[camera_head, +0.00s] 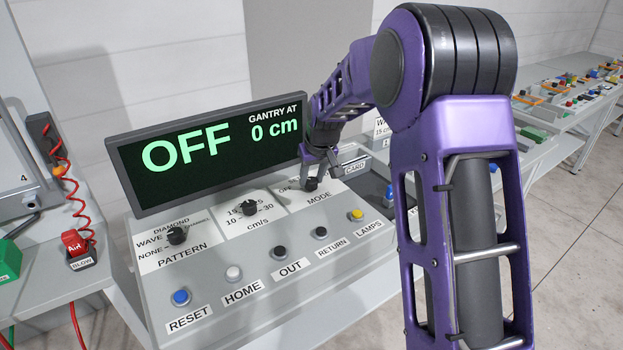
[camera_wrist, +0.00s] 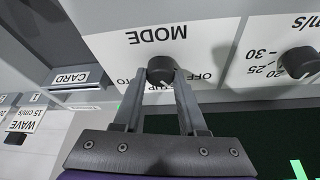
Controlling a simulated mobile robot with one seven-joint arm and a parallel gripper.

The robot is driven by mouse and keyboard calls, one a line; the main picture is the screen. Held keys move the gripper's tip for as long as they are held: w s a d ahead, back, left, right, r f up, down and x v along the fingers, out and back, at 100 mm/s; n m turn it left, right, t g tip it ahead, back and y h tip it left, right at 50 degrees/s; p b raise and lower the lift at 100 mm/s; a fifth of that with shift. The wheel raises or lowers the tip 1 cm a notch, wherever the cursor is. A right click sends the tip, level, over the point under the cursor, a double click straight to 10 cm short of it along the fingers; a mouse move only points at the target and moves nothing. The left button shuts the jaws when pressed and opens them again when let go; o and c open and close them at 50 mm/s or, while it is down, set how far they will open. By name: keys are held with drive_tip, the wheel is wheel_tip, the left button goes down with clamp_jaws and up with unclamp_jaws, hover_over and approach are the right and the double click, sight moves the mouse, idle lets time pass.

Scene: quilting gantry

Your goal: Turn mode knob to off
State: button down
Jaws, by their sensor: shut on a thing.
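The black mode knob (camera_head: 311,184) sits on the sloped console panel above the word MODE, at its right part. My gripper (camera_head: 322,170) reaches down to it from behind. In the wrist view, upside down, the knob (camera_wrist: 160,70) is between my two fingertips, which close on its sides. A small light mark shows on the knob's lower side there, near partly hidden letters ending in UP; OFF is to the right and TO to the left. Exactly where the mark points is hard to tell. The display (camera_head: 210,150) reads OFF and GANTRY AT 0 cm.
Left of the mode knob are the cm/s knob (camera_head: 250,208) and the pattern knob (camera_head: 176,235). Several push buttons line the front, including blue RESET (camera_head: 181,297) and yellow LAMPS (camera_head: 356,215). The display stands upright behind the panel. A red coiled air hose (camera_head: 70,185) hangs at left.

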drive_tip(key=shift+n+y, duration=0.5)
drive_tip(key=shift+n, duration=0.7)
drive_tip(key=shift+c, duration=2.3)
unclamp_jaws()
drive_tip(key=v, duration=1.7)
drive_tip(key=shift+w+r+g+p, duration=0.3)
drive_tip(key=shift+p, duration=0.15)
drive_tip(key=shift+d, duration=0.1)
